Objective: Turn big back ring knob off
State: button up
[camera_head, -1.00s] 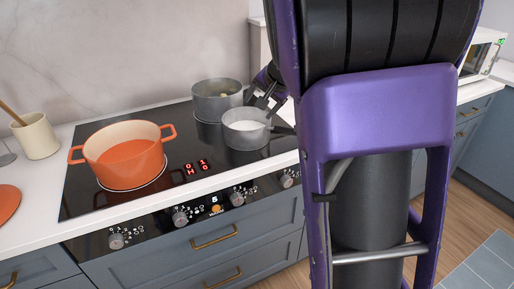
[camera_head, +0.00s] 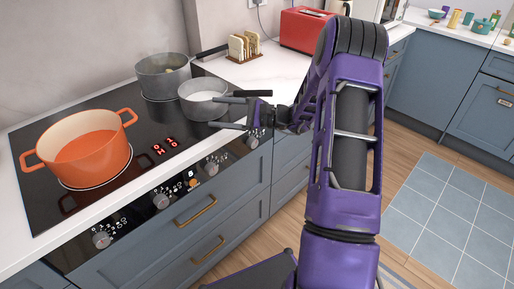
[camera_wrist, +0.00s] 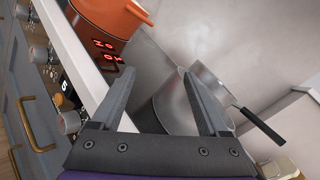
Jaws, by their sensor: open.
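The black cooktop has a front panel with several grey knobs in the head view: a left one (camera_head: 102,239), a second (camera_head: 162,201), a third (camera_head: 211,168) and a right one (camera_head: 253,142). Knobs also show at the left of the wrist view (camera_wrist: 38,54), one close beside my left finger (camera_wrist: 69,122). I cannot tell which knob serves the big back ring. My gripper (camera_head: 224,110) is open and empty, by the saucepan (camera_head: 202,98) at the cooktop's right front. In the wrist view my gripper's fingers (camera_wrist: 158,70) stand apart with a grey pan beyond them.
An orange pot (camera_head: 88,150) stands at left, and a grey pot (camera_head: 163,76) at the back with its handle to the right. Red digits (camera_head: 165,146) glow on the cooktop. A toast rack (camera_head: 243,46) and red toaster (camera_head: 304,29) stand on the counter. The floor at right is clear.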

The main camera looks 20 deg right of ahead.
jog(key=s+d+f+m+t+h, duration=0.5)
jog(key=s+d+f+m, duration=0.3)
jog(key=d+f, duration=0.5)
jog(key=m+t+h, duration=0.2)
jog(key=m+h, duration=0.1)
jog(key=m, duration=0.1)
send_near(255, 145)
jog(key=shift+h, duration=0.3)
jog(key=x, duration=0.9)
jog(key=shift+a+b, duration=0.1)
jog(key=shift+b, duration=0.2)
grip_shut()
